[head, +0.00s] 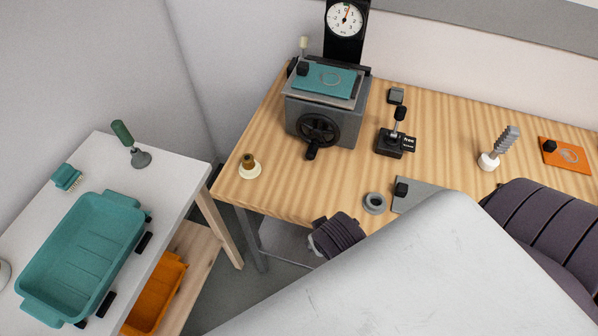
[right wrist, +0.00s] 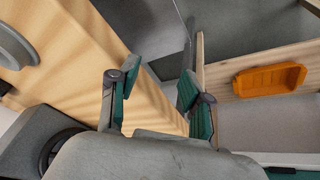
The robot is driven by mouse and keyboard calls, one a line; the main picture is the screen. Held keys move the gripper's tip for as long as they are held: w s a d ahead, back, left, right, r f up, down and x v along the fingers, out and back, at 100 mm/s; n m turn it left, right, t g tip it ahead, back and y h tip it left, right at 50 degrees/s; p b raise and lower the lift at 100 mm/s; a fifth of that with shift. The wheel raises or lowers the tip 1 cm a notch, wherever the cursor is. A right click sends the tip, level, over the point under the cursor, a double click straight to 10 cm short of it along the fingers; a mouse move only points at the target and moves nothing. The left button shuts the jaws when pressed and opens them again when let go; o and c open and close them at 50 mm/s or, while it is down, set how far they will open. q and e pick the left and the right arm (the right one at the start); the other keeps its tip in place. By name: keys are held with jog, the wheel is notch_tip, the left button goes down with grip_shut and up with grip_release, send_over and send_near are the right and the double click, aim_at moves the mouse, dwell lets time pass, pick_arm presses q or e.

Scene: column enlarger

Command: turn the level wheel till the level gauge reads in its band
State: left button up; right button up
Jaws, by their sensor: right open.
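The level wheel (head: 318,130) is a black handwheel with a knob at its lower edge, on the front of a grey box (head: 349,128). The level gauge (head: 345,19) is a round white dial on a black post above the box. A red mark or needle shows near its top; the band and exact reading are too small to tell. My right gripper (right wrist: 158,82) is open and empty in the right wrist view, its two green-padded fingers apart. A dark wheel (right wrist: 58,150) on a grey box shows at lower left there, apart from the fingers. My left gripper is not in view.
A teal plate (head: 324,79) lies on top of the box. A black lever unit (head: 395,141) stands right of it, a grey ring (head: 374,203) nearer the front edge. A cream-based knob (head: 249,168) is left. My pale arm link covers the lower middle of the head view.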

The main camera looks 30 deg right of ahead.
aim_at(309, 158)
jog(key=w+d+m+h, duration=0.1)
jog(key=w, duration=0.1)
jog(key=w+d+r+m+h, duration=0.1)
jog(key=w+m, duration=0.1)
jog(key=w, duration=0.1)
jog(key=w+d+r+m+t+h, duration=0.1)
jog(key=w+m, duration=0.1)
jog(key=shift+w+d+r+p, duration=0.15)
jog(key=shift+d+p, duration=0.1)
jog(key=shift+p, duration=0.15)
jog(key=w+m+h, duration=0.1)
jog(key=w, duration=0.1)
jog(key=w+m+t+h, duration=0.1)
jog(key=w, duration=0.2)
jog(key=w+m+h, duration=0.1)
jog(key=w+m, duration=0.1)
jog(key=w, duration=0.1)
jog(key=shift+w+a+t, duration=0.1)
jog(key=shift+a+t, duration=0.2)
pick_arm(q)
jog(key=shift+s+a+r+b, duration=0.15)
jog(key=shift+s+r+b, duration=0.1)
jog(key=shift+b, duration=0.1)
pick_arm(e)
jog(key=shift+w+d, duration=1.35)
jog(key=shift+d, duration=0.3)
jog(key=shift+w+d, duration=1.35)
jog(key=shift+d, duration=0.3)
jog(key=shift+d, duration=0.15)
